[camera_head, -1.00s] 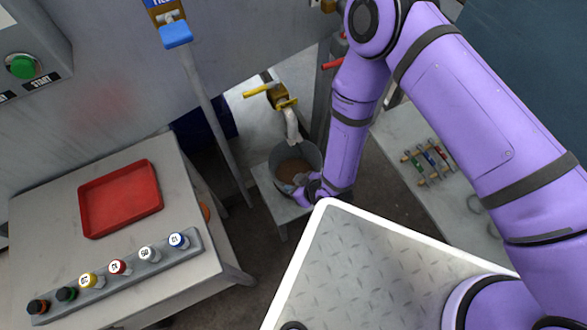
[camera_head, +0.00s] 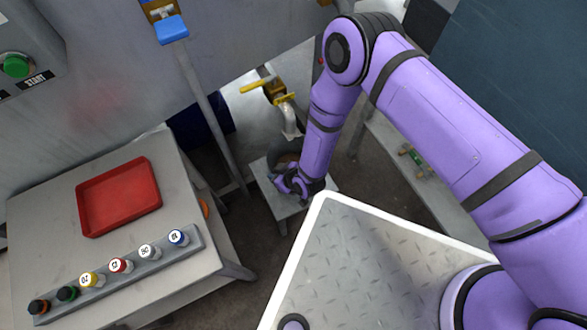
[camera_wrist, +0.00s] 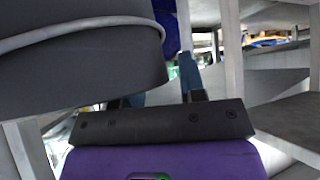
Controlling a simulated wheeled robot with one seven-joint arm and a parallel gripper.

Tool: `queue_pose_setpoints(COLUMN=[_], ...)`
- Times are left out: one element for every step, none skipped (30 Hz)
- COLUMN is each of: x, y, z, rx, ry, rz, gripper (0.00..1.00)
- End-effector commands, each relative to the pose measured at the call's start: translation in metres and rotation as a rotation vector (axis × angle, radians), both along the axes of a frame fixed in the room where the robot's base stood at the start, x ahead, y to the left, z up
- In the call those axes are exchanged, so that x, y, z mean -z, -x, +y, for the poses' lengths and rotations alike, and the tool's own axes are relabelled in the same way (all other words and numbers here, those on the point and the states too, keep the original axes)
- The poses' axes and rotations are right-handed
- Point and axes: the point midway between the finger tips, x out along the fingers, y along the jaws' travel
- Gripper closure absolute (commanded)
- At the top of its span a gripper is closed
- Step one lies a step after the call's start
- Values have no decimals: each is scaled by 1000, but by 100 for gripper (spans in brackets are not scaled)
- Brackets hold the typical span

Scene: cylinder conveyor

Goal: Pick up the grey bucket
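The grey bucket (camera_head: 284,157) stands on a small low stand (camera_head: 266,184) below the tap. My forearm and gripper hide much of it in the head view. In the wrist view the bucket (camera_wrist: 70,60) is large at the upper left, its curved rim or handle crossing its side. My gripper (camera_head: 284,183) is low, at the bucket's near side. In the wrist view its two fingers stand apart; the right one is plain and the left one is mostly hidden behind the bucket. I cannot tell whether they touch it.
A tap with yellow handles (camera_head: 283,105) hangs just above the bucket. A table (camera_head: 215,265) with a red tray (camera_head: 118,197) and a rack of several capped cylinders (camera_head: 120,277) is at left. A pipe (camera_head: 205,110) slants down left of the stand.

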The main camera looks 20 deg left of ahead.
Motion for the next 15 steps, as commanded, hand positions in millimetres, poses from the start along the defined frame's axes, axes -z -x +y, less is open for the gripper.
queue_pose_setpoints(x=[3,3,4,4,4,4,4,4,4,4,4,4,4,4,4], y=[0,-1,-1,-1,-1,-1,-1,-1,-1,-1,-1,-1,-1,-1,-1], z=[2,3,3,4,4,4,4,3,3,3,3,3,3,3,3], rx=[0,0,0,0,0,0,0,0,0,0,0,0,0,0,0], ry=[0,0,0,0,0,0,0,0,0,0,0,0,0,0,0], rz=[0,0,0,0,0,0,0,0,0,0,0,0,0,0,0], gripper=[63,63,63,63,63,63,63,63,65,72,79,88,95,100,100])
